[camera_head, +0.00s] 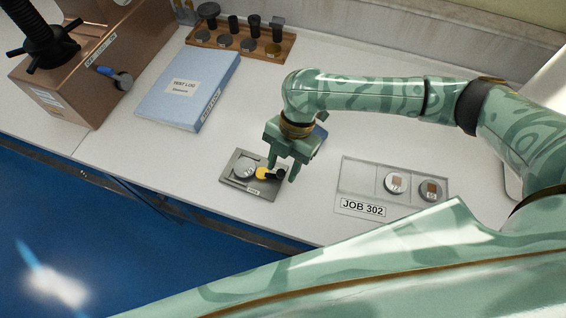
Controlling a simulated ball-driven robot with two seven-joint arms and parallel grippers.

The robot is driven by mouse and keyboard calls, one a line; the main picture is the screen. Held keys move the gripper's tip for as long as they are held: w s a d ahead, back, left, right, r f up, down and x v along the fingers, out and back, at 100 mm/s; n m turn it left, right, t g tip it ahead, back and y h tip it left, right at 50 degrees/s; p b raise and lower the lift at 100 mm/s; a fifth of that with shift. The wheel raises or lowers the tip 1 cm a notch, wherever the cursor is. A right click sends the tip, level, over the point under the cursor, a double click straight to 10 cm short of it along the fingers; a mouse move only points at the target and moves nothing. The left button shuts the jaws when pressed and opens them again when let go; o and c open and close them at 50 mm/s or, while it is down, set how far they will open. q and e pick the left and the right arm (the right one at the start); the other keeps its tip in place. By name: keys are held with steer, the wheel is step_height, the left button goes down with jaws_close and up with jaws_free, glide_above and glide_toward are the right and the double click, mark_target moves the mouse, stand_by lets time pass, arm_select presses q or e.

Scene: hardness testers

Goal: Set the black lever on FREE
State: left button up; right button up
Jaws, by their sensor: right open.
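A grey plate (232,181) lies on the white bench, with a round pale disc (244,168) on its left part and a small label at its front edge, too small to read. A black lever-like piece (276,174) with a yellow round part (263,173) beside it sits on the right part of the plate. My right gripper (282,173) is open and points down right at the black piece, its fingers around or just above it; I cannot tell if they touch. The gripper hides part of the black piece. My left gripper is not in view.
A tray marked JOB 302 (361,208) holds round samples to the right. A blue test log (190,85) lies behind left. A brown tester (130,45) stands at far left. A wooden rack (205,50) stands at the back. The bench's front edge is close to the plate.

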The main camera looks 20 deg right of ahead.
steer(key=shift+c, duration=0.2)
